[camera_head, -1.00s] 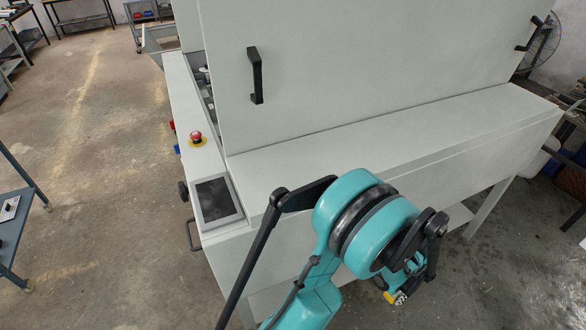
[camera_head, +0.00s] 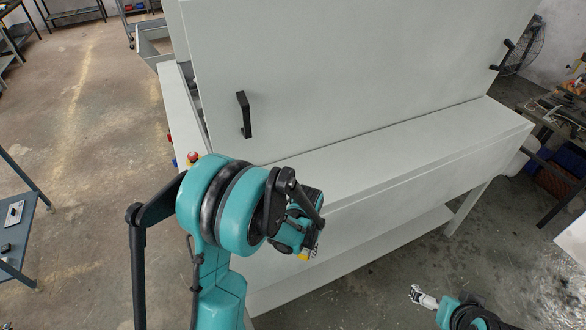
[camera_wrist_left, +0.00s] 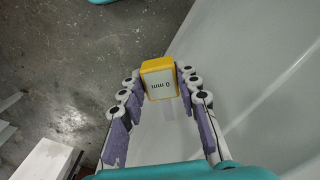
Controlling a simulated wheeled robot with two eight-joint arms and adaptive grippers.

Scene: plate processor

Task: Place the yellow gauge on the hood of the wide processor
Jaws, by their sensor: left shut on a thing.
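In the head view a small yellow part of the gauge (camera_head: 304,256) shows beside my left gripper (camera_head: 311,248), mostly hidden by the wrist. My left gripper is shut on the gauge in front of the processor's front edge. The wide processor (camera_head: 350,70) is a large pale grey machine with a flat front ledge (camera_head: 400,150) and black handles. My right gripper (camera_head: 419,297) is low at the right, apart from the processor; its finger opening is unclear.
A red emergency button (camera_head: 192,158) is on the processor's left side, close to my left arm. A lower shelf (camera_head: 390,240) runs under the processor. A blue-grey table (camera_head: 20,220) stands at the left. Concrete floor is free between them.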

